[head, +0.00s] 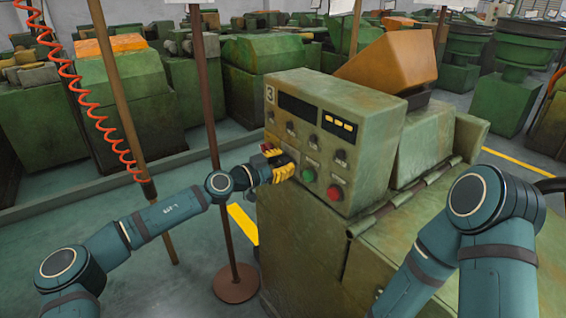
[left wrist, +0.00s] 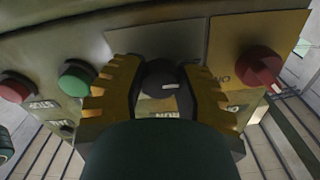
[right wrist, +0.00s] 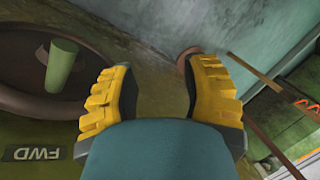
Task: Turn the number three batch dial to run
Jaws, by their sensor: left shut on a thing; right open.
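The green control box (head: 353,165) carries a white 3 at its upper left, with several dark knobs, a green button and a red button on its face. My left gripper (head: 280,168) is at the lower left of this face. In the left wrist view its yellow fingers stand on both sides of a dark round dial (left wrist: 157,76) and are shut on it. A short white mark shows on the dial, roughly sideways in that picture. A label below is partly covered by my gripper. My right gripper (right wrist: 158,88) is open and empty; it is hidden in the head view.
Beside the dial are a green button (left wrist: 75,77) and a red knob (left wrist: 261,66) on an orange plate. A dark handwheel (right wrist: 25,75) and an FWD label (right wrist: 43,153) lie near my right gripper. A brown post (head: 208,100) stands left of the box.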

